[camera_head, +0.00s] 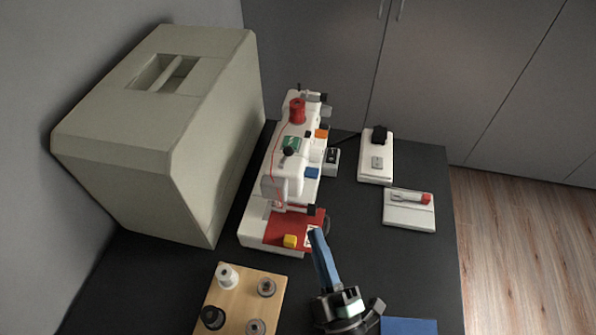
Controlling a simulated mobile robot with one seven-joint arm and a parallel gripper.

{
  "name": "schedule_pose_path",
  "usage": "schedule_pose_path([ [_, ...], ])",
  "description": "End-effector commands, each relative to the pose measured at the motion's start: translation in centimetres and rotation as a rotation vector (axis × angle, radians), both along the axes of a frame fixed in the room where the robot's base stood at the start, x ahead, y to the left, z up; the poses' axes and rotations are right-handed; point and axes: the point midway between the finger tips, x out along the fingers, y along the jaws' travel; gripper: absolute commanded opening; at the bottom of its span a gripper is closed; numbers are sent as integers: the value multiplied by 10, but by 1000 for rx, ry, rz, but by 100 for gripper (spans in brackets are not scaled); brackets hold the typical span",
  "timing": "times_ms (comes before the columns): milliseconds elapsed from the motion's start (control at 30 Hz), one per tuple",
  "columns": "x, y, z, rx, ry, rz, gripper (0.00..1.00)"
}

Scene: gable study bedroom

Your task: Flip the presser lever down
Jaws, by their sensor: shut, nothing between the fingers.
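A white sewing machine (283,165) stands in the middle of the dark table. The presser lever is too small to pick out for certain; a small dark part shows low on the right of the needle head. My gripper (315,233) reaches up from the lower right, its blue fingers shut together and empty. Its tip appears at the right edge of the red cloth, beside the bed. I cannot tell whether it touches anything.
A large beige case (150,125) stands left of the machine. A wooden spool board (237,303) lies in front. A white pedal-like box (375,165) and a small white box (409,214) are on the right. A blue pad (408,327) is at the front edge.

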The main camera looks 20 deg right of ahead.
Motion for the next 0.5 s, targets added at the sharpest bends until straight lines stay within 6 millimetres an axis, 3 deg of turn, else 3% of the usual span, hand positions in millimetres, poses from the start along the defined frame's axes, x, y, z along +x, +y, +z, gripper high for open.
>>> schedule_pose_path([
  [367,-1,1,-1,-2,1,2,0],
  [500,10,-1,4,-2,-1,1,0],
])
